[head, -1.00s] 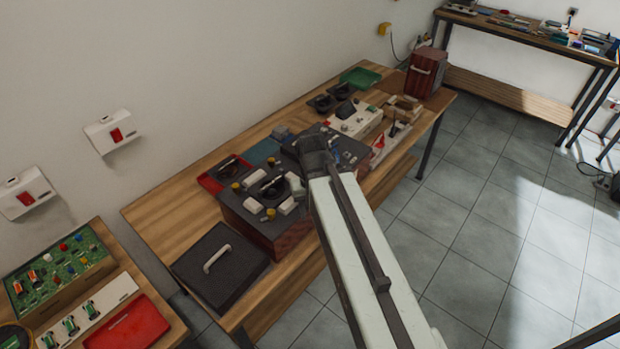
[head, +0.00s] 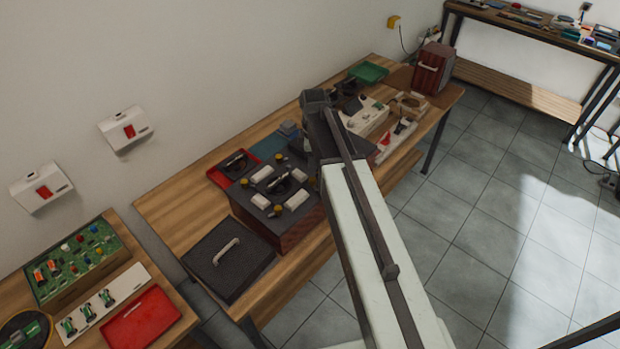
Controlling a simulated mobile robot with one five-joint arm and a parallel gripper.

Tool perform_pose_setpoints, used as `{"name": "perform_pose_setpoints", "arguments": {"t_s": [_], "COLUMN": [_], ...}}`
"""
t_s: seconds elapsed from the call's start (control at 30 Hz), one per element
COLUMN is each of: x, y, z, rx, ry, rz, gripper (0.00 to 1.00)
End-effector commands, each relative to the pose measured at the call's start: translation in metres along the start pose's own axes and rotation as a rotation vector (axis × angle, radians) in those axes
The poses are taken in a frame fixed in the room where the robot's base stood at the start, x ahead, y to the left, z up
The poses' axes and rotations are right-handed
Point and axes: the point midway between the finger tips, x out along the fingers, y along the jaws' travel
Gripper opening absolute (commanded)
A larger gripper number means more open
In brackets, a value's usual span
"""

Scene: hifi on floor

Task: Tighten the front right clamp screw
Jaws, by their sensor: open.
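A dark reddish-brown box (head: 283,236) with a black top stands on the wooden workbench. Its top carries a round dark part (head: 279,186), several white blocks (head: 297,200) and small yellow knobs (head: 278,210). One yellow knob (head: 244,183) is at the left edge and another (head: 279,157) is at the back. I cannot tell which knob is the front right clamp screw; details are too small. My pale arm crosses in front of the box's right side and covers part of the bench there. My gripper's fingers do not show; the arm hides that area.
A black lid-like panel with a white handle (head: 227,250) lies left of the box. A red tray (head: 234,167) and blue mat (head: 279,143) lie behind it. Green tray (head: 368,73) and red-brown case (head: 432,69) stand at the far end.

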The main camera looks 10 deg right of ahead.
Motion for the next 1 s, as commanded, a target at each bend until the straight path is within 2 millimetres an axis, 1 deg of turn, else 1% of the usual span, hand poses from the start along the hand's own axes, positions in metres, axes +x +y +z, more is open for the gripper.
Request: {"name": "perform_pose_setpoints", "arguments": {"t_s": [0.03,0.2,0.3,0.43,0.67,0.7,0.77,0.8,0.83,0.9,0.93,1.0], "x": [0.015,0.046,0.061,0.068,0.066,0.066,0.066,0.066,0.066,0.066,0.066,0.066], "y": [0.0,0.0,0.0,0.0,-0.001,-0.001,-0.001,-0.001,-0.001,-0.001,-0.004,-0.003], "z": [0.0,-0.001,-0.001,-0.001,-0.001,-0.001,-0.001,-0.002,-0.002,-0.002,-0.013,-0.007], "rx": [0.0,0.0,0.001,0.0,0.0,0.0,0.0,0.0,0.0,0.0,-0.007,-0.002], "ry": [0.0,0.0,0.0,0.0,0.0,0.0,0.0,0.0,0.0,0.0,0.0,0.001], "rz": [0.0,0.0,0.0,0.0,0.0,0.0,0.0,0.0,0.0,-0.001,-0.001,-0.002], "gripper": [0.45,0.45,0.45,0.45,0.45,0.34,0.17,0.06,0.0,0.0,0.0,0.0]}}
